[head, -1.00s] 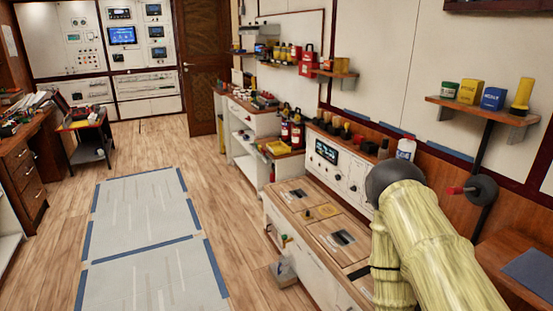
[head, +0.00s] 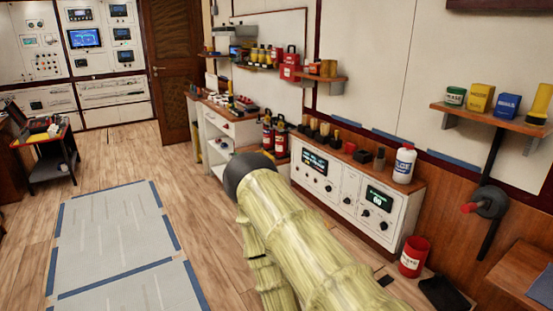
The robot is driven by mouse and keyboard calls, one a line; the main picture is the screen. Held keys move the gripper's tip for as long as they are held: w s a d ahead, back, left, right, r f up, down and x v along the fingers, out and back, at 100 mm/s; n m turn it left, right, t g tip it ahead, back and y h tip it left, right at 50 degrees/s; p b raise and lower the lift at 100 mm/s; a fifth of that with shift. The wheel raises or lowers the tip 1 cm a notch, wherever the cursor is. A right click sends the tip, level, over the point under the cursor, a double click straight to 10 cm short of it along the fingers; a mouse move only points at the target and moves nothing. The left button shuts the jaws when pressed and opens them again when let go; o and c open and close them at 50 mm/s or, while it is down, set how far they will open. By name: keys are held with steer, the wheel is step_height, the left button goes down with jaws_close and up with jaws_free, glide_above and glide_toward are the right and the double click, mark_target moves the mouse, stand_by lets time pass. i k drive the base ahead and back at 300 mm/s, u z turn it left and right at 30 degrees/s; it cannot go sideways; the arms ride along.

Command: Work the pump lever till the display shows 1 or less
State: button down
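A dark round hub with a red grip (head: 478,205) is mounted on the wood-panelled wall at the right. It looks like a crank or lever, but I cannot tell whether it is the pump lever. A green-lit display (head: 379,197) is on the white console at centre right; its figures are too small to read surely. A second lit display (head: 315,162) is farther left on the same console. My yellowish arm with a dark rounded end crosses the lower middle and hides part of the console front. My gripper does not show.
A red bucket (head: 413,257) stands on the floor before the console, beside a black mat or tray (head: 444,295). A white bottle (head: 404,163) is on the console top. A wooden table (head: 525,270) is at lower right. Grey floor sheets (head: 115,230) lie clear at left.

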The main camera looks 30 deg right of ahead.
mark_target(465, 209)
steer(key=i, duration=0.7)
steer(key=z, duration=0.9)
steer(key=i, duration=0.55)
steer(key=z, duration=0.55)
